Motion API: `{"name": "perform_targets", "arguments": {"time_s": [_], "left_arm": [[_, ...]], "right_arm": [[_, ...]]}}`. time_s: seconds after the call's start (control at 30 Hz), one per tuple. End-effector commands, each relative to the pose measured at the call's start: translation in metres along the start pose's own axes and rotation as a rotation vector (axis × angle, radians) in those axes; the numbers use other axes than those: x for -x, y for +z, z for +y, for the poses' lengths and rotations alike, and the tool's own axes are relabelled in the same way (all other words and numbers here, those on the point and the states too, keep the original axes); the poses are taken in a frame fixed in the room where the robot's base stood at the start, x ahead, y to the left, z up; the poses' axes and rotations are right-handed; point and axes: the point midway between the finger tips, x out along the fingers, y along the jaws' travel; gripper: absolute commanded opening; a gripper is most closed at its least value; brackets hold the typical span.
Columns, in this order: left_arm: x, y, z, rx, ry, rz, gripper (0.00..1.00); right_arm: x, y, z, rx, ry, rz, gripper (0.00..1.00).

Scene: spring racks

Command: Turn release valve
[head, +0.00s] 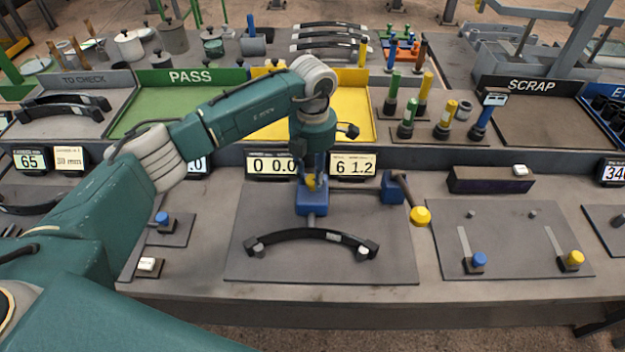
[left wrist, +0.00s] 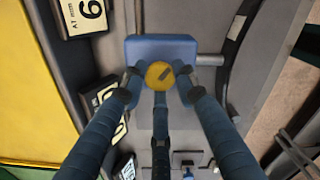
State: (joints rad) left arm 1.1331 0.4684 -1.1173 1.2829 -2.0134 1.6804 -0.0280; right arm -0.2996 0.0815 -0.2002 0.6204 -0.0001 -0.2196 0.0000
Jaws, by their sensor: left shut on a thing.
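The release valve shows as a small yellow knob (left wrist: 159,75) with a dark slot, on top of a blue block (head: 312,202). The block stands at the back of a grey plate (head: 250,225), with a short metal rod coming out of its front. My left gripper (head: 312,180) reaches down from above. Its blue fingers are closed around the knob in the left wrist view, and they partly hide it in the head view. My right gripper is not in view.
A black curved spring (head: 312,236) rests on the plate before the block. Displays reading "0 0.0" (head: 271,165) and "6 1.2" (head: 352,165) stand just behind. A yellow-ended lever (head: 420,215) is to the right. Coloured bins line the back.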

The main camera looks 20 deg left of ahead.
Motion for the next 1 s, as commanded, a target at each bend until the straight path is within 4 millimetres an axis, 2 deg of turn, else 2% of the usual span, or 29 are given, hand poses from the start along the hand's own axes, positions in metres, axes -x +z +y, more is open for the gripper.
{"name": "perform_targets", "arguments": {"time_s": [0.1,0.5,0.7,1.0], "left_arm": [[-0.001,0.001,0.002,0.113,0.003,-0.005,0.03],[0.001,0.001,0.001,0.445,0.002,-0.006,0.03],[0.002,0.002,0.002,0.553,0.003,-0.007,0.03],[0.003,0.002,0.002,0.625,0.002,-0.007,0.03]], "right_arm": [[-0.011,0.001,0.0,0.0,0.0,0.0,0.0],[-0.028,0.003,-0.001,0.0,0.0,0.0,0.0],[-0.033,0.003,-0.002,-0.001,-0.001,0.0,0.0],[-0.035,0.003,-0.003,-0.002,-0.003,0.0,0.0]]}}
